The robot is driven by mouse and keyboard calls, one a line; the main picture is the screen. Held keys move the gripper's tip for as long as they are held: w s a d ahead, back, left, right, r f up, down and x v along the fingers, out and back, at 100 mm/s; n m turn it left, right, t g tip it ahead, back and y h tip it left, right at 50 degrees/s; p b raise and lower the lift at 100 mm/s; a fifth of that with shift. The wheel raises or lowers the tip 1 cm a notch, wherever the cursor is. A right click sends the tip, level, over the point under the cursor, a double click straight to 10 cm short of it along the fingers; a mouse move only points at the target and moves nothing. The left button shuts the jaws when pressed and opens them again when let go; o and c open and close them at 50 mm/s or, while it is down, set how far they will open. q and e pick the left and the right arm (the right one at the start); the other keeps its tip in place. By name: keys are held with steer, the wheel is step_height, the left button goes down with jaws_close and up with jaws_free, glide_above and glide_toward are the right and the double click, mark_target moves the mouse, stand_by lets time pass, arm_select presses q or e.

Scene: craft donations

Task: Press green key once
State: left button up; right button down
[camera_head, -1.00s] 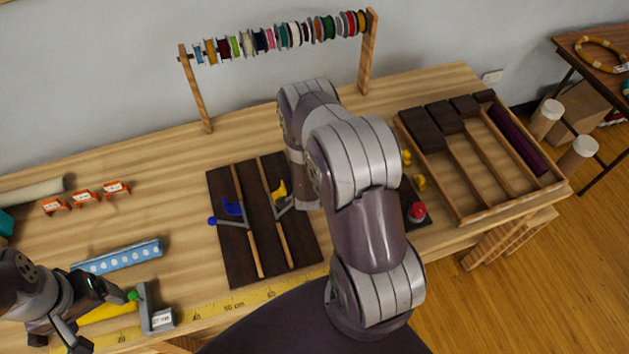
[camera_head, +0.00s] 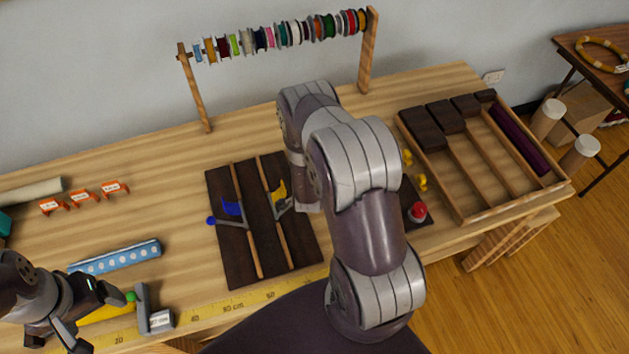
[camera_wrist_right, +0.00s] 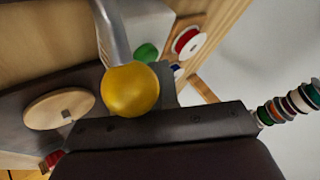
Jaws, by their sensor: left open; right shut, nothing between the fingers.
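In the right wrist view a round green knob (camera_wrist_right: 146,53) sits on the dark board, beyond a larger yellow ball (camera_wrist_right: 130,89) at the end of a grey rod. I cannot tell for sure whether this green knob is the green key. My right gripper (camera_wrist_right: 160,124) shows as a dark bar along the bottom of that view, shut, its fingertips not clear. In the head view my right arm hides it. A small green ball (camera_head: 131,296) is at a grey bracket at the lower left.
A dark board (camera_head: 225,262) with blue and yellow levers lies mid-table. Yellow knobs (camera_head: 420,183) and a red button (camera_head: 417,210) show right of my right arm. A wooden tray (camera_head: 556,187) is at right; a spool rack (camera_head: 198,105) stands behind.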

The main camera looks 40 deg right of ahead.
steer(key=shift+f, duration=0.25)
steer(key=shift+r, duration=0.1)
stand_by(0.3)
steer(key=shift+r+p, duration=0.55)
steer(key=shift+r, duration=0.3)
step_height(320, 180, up, 5)
steer(key=p, duration=0.4)
stand_by(0.5)
